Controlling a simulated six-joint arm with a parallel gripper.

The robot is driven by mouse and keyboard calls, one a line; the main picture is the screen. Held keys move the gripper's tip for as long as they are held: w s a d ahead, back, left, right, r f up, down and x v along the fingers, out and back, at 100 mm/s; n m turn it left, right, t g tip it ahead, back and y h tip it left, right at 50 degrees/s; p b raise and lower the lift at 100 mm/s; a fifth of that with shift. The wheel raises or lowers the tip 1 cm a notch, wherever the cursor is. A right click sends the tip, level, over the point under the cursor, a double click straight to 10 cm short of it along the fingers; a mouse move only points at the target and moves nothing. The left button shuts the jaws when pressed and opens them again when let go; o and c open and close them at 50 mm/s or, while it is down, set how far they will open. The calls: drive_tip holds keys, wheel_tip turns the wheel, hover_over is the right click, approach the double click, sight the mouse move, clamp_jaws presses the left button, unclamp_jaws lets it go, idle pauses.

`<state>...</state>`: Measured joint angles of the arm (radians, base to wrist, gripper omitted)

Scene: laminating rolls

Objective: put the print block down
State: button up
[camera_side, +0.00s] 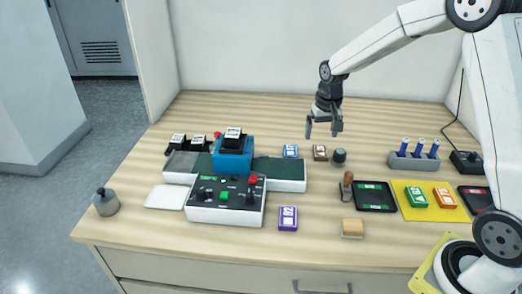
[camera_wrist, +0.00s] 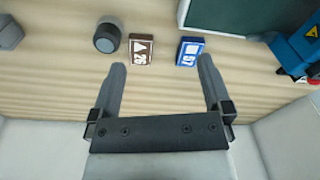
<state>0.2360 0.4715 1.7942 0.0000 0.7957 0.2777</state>
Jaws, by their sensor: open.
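My gripper (camera_side: 323,133) is open and empty above the table's back middle. In the wrist view its two fingers (camera_wrist: 161,66) stand wide apart with nothing between them. A brown print block (camera_side: 320,152) lies flat on the table below and near the gripper; it also shows in the wrist view (camera_wrist: 141,52). A blue print block (camera_side: 290,151) lies to its left, also seen in the wrist view (camera_wrist: 189,52). A purple print block (camera_side: 288,218) lies at the front middle. I cannot tell which block the task means.
A dark round knob (camera_side: 339,156) stands right of the brown block. A blue laminating machine (camera_side: 233,160) with a control box (camera_side: 226,203) stands on the left. A stamp (camera_side: 347,186), black tray (camera_side: 376,196) and yellow mat (camera_side: 413,211) lie on the right. Bare table lies between.

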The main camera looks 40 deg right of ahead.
drive_tip(key=s+a+f+n, duration=0.1)
drive_tip(key=s+a+n, duration=0.2)
drive_tip(key=s+a, duration=0.2)
drive_tip(key=s+a+f+n+t, duration=0.1)
drive_tip(key=s+a, duration=0.5)
drive_tip(key=s, duration=0.6)
drive_tip(key=shift+n+t, duration=0.3)
drive_tip(key=shift+n, duration=0.6)
drive_tip(key=shift+d, duration=0.1)
drive_tip(key=m+g, duration=0.3)
drive_tip(key=m, duration=0.6)
hover_over(320, 149)
drive_tip(key=f, duration=0.3)
drive_tip(key=shift+s+a, duration=0.1)
drive_tip(key=shift+a, duration=0.15)
drive_tip(key=shift+d, duration=0.1)
drive_tip(key=shift+f, duration=1.3)
